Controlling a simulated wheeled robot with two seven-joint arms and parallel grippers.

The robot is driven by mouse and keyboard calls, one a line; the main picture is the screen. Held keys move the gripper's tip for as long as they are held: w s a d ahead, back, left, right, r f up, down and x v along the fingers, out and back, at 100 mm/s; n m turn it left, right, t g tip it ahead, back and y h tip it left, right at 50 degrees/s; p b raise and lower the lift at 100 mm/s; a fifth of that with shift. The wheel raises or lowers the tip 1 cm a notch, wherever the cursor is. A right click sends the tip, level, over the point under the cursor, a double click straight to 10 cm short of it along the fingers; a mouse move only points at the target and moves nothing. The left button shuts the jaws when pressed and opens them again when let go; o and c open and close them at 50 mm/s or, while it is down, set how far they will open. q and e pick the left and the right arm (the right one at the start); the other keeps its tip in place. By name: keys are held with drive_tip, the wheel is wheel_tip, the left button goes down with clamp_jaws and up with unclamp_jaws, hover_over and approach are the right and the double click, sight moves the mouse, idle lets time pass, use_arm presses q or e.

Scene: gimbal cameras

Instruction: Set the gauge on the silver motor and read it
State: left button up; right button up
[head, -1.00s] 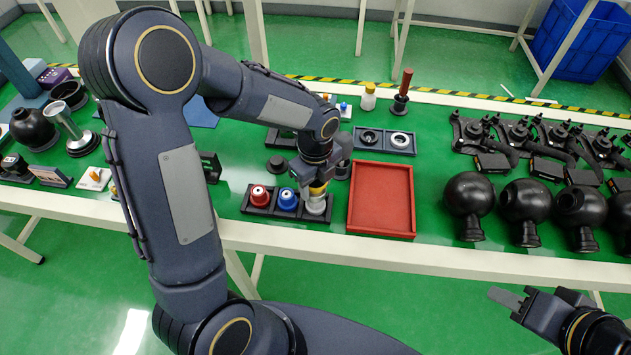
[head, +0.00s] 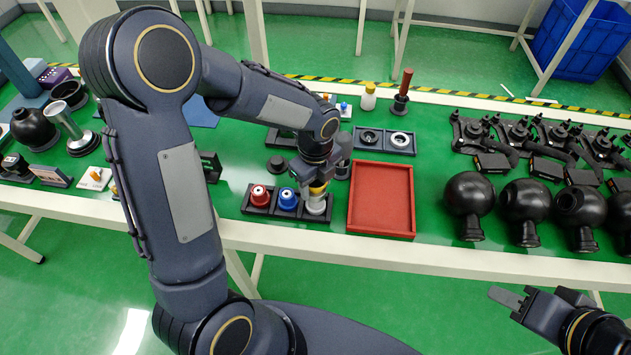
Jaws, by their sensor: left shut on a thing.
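The silver motor (head: 316,206) stands upright in the right slot of a dark three-slot rack (head: 263,210), beside the blue and red motors. My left gripper (head: 317,185) is directly above the silver motor, shut on a small yellow piece (head: 319,187) that appears to be the gauge. The yellow piece is at the top of the silver motor; I cannot tell whether it is seated on it. The fingers hide much of it, and no reading is visible. My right gripper (head: 508,298) is at the lower right, away from the table; its finger gap is unclear.
The blue motor (head: 288,201) and red motor (head: 259,196) are close on the left. An empty red tray (head: 381,231) lies just right of the rack. Behind it is a dark tray with two rings (head: 385,151). Several black round housings (head: 469,195) stand at right.

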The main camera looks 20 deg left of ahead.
use_arm(q)
drive_tip(key=shift+f+b, duration=0.95)
drive_tip(key=shift+f, duration=0.3)
drive_tip(key=o, duration=1.2)
wheel_tip(320, 180, up, 8)
drive_tip(key=shift+f, duration=0.15)
